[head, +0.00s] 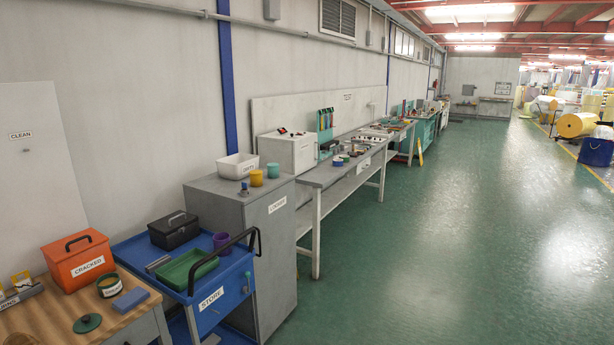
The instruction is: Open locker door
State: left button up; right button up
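The grey locker (214,208) stands against the wall, between the blue cart and the long workbench. Its door (271,250) faces right and carries a white label that seems to read LOCKER (277,204). The door looks flush with the body, so it appears shut. I cannot make out a handle on it. A white bin (237,166), a yellow cup (256,178), a green cup (273,170) and a small blue-grey item (245,190) stand on the locker's top. Neither of my grippers is in view.
The blue cart (236,270) labelled STORE stands left of the locker, its black handle partly overlapping it. The wooden table (52,318) holds an orange CRACKED box (80,260). The grey workbench (318,178) extends beyond. The green floor (420,250) to the right is clear.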

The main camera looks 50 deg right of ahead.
aim_at(272, 215)
jog(key=z, duration=1.3)
